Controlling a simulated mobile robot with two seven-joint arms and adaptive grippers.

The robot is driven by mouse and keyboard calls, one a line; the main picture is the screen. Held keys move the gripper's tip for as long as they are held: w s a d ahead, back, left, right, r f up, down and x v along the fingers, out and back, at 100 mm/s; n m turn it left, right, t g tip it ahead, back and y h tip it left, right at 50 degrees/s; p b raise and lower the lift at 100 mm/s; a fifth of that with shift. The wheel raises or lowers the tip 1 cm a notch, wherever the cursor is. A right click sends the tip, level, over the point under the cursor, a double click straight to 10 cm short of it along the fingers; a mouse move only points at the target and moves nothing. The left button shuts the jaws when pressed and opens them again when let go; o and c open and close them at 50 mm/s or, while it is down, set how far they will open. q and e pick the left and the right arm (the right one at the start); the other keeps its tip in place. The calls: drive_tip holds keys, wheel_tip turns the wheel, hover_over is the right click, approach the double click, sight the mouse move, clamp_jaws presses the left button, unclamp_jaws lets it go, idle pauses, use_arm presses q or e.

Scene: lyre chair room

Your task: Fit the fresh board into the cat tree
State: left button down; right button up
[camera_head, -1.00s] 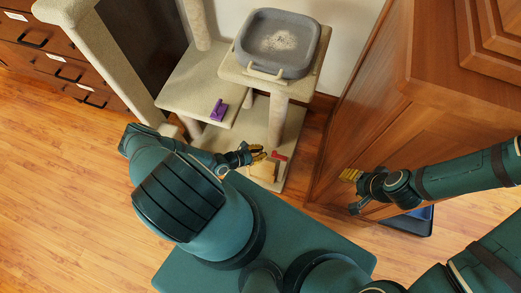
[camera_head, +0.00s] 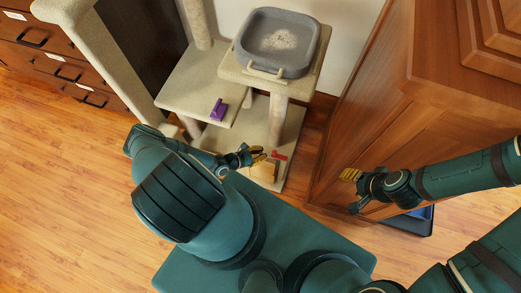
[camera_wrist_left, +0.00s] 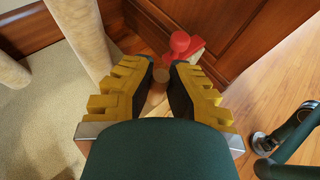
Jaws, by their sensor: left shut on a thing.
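The cat tree (camera_head: 222,68) is beige, with carpeted platforms and posts, at the top middle of the head view. My left gripper (camera_head: 259,154) is low at its front, by the base platform (camera_head: 286,131). I cannot tell whether the board touches the tree. My right gripper (camera_head: 351,190) is open and empty beside the wooden cabinet.
A purple piece (camera_head: 218,109) is on the tree's middle platform, and a grey tray (camera_head: 277,42) on the upper one. The wooden cabinet (camera_head: 365,130) stands close right. Open floor (camera_head: 60,180) lies left.

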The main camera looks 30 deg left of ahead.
use_arm(q)
drive_tip(key=c, duration=1.1)
unclamp_jaws()
drive_tip(key=shift+o, duration=0.2)
drive_tip(key=v, duration=1.2)
